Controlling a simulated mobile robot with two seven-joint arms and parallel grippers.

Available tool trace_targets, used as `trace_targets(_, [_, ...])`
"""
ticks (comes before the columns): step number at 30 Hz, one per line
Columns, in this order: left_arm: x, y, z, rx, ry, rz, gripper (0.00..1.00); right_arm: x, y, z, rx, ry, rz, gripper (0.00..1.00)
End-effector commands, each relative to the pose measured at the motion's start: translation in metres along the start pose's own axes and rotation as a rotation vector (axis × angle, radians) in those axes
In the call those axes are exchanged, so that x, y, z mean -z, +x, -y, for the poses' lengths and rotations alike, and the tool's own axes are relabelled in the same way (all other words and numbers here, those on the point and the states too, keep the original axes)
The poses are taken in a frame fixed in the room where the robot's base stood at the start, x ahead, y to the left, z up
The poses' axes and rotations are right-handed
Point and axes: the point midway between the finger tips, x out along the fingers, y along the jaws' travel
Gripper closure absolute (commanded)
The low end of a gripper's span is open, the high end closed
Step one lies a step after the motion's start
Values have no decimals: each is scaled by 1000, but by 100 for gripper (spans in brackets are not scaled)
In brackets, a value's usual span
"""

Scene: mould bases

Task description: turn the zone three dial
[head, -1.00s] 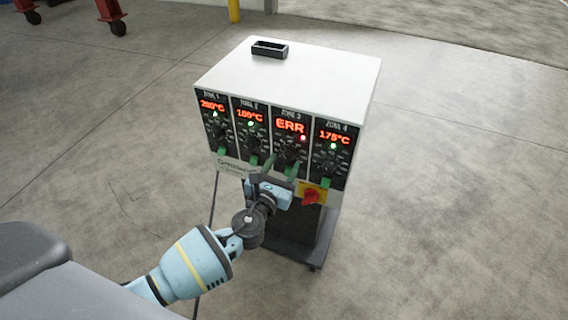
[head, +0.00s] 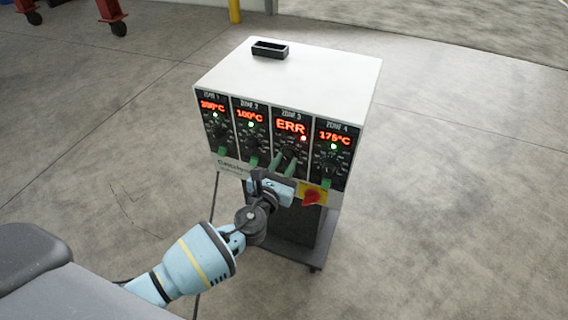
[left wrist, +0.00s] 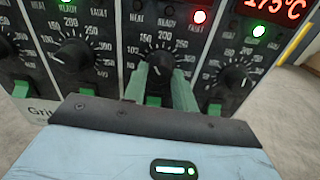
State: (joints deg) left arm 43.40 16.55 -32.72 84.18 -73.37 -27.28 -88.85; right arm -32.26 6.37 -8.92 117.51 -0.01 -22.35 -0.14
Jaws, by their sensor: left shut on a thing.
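The zone 3 panel (head: 290,127) shows ERR in red with a red light lit. Its black dial (left wrist: 160,62) sits between the two green fingertips of my left gripper (left wrist: 161,80) in the left wrist view. My left gripper (head: 283,163) is shut on the dial, and the fingers hide most of it in the head view. The dial's white pointer mark shows between the fingertips, pointing roughly upward in the left wrist view. My right gripper is in neither view.
The white controller box (head: 310,75) stands on a dark stand, with a small black tray (head: 270,48) on top. Neighbouring dials sit close on both sides: zone 2 (left wrist: 75,52) and zone 4 (left wrist: 237,76). A red switch (head: 312,196) on yellow is below right. Floor around is open.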

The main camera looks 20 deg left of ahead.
Motion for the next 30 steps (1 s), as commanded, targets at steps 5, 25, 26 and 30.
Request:
trace_targets(5, [2, 0, 0, 0, -65, -2, 95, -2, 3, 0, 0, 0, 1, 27])
trace_targets(25, [2, -1, 1, -1, -650, -2, 95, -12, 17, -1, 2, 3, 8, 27])
trace_targets(26, [2, -1, 0, -1, -679, -2, 95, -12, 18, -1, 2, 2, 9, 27])
trace_targets(30, [2, -1, 0, -1, -812, -2, 95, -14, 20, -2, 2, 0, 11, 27])
